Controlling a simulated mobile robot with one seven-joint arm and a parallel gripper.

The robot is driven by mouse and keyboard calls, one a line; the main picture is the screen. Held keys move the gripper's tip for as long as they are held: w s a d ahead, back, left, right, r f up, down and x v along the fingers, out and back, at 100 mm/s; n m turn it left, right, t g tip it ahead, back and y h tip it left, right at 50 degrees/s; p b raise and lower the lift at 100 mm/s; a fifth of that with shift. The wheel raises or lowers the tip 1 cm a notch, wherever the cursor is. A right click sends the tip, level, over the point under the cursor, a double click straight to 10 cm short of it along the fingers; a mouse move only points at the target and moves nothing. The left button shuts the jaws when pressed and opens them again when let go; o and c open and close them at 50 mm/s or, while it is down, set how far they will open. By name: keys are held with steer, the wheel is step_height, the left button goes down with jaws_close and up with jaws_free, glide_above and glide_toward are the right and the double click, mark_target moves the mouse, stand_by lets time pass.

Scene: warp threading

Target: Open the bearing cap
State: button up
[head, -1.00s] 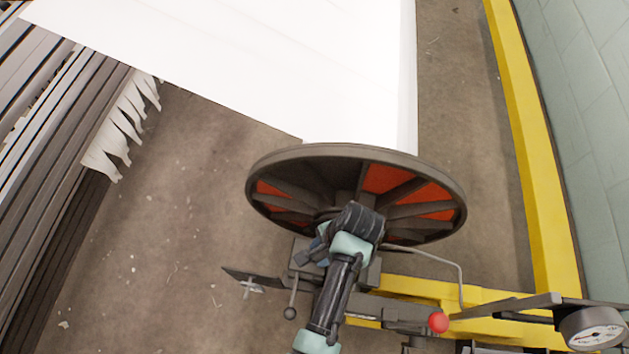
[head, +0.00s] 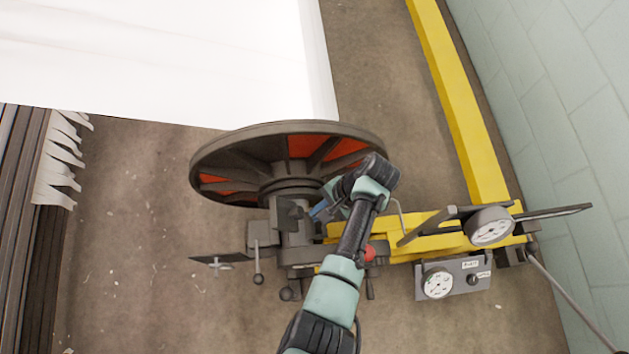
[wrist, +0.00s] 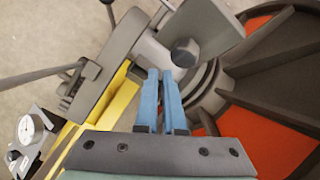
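The grey bearing housing with its cap (head: 291,216) sits at the near side of the big flanged wheel in the head view. In the wrist view a grey cap-like block (wrist: 207,32) with a round boss stands just beyond my fingertips, against the shaft; I cannot tell whether the cap is lifted. My gripper (head: 319,212) is right of the housing, its blue fingers pointing left towards it. In the wrist view my gripper (wrist: 161,73) has its two fingers close together, with nothing visible between them. Contact with the cap is unclear.
The spoked wheel (head: 285,165) with orange panels stands close behind. A lever with a dark ball (head: 258,278) hangs at left; a red knob (head: 369,252) is beside my arm. Gauges (head: 491,226) and a yellow frame (head: 425,247) are at right.

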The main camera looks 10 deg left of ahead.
steer(key=o, duration=0.5)
steer(key=shift+w+a+r, duration=0.1)
steer(key=shift+a+r, duration=0.15)
steer(key=shift+a, duration=0.15)
steer(key=shift+c, duration=0.2)
steer(key=o, duration=0.5)
steer(key=shift+w+a, duration=0.1)
steer(key=shift+c, duration=0.2)
steer(key=p+v, duration=0.2)
steer(key=v, duration=1.1)
steer(key=shift+p, duration=0.35)
steer(key=shift+a, duration=0.15)
